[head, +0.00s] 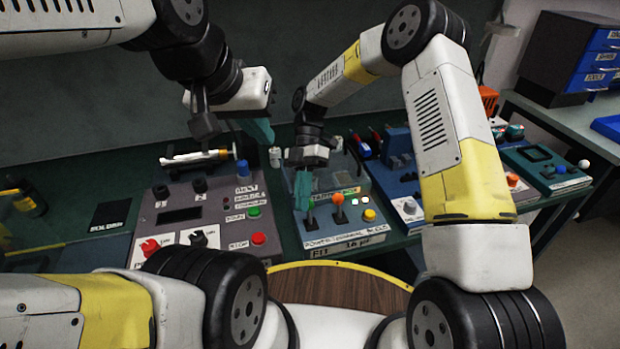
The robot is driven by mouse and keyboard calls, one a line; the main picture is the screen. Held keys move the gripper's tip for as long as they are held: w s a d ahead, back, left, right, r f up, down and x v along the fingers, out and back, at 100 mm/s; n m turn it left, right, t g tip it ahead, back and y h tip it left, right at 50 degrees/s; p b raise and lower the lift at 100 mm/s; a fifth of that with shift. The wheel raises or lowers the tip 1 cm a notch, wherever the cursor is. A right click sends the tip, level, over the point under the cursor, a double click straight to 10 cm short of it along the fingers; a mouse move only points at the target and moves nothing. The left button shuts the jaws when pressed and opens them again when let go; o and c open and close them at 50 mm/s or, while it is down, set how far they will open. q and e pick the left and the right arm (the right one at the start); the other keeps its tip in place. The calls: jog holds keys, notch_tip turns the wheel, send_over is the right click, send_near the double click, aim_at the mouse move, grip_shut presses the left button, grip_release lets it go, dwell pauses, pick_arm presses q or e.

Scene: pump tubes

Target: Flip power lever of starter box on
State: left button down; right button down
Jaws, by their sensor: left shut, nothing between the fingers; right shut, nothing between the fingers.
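A blue-grey box (345,243) with levers stands on the bench in the middle of the head view; its front label is hard to read, and I take it to be the starter box. A dark lever (311,224) stands at its left, and an orange-topped lever (338,199) to the right of that. My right gripper (303,192) is shut and empty, its teal fingers pointing down just above the dark lever; I cannot tell whether they touch. My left gripper (262,132) is shut and empty, higher up, above the back of the bench.
A grey control panel (185,213) with red, green and blue controls stands left of the box. A white-and-yellow tube device (197,157) lies behind it. More blue devices (545,166) stand to the right. A round wooden surface (338,287) is in front.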

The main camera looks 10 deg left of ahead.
jog(key=shift+r, duration=0.75)
jog(key=shift+a, duration=0.1)
jog(key=shift+s+a+r, duration=0.1)
jog(key=shift+s+r, duration=0.05)
jog(key=w+a+r, duration=0.3)
jog(key=w+r, duration=0.3)
jog(key=shift+w, duration=0.25)
jog(key=shift+r, duration=0.1)
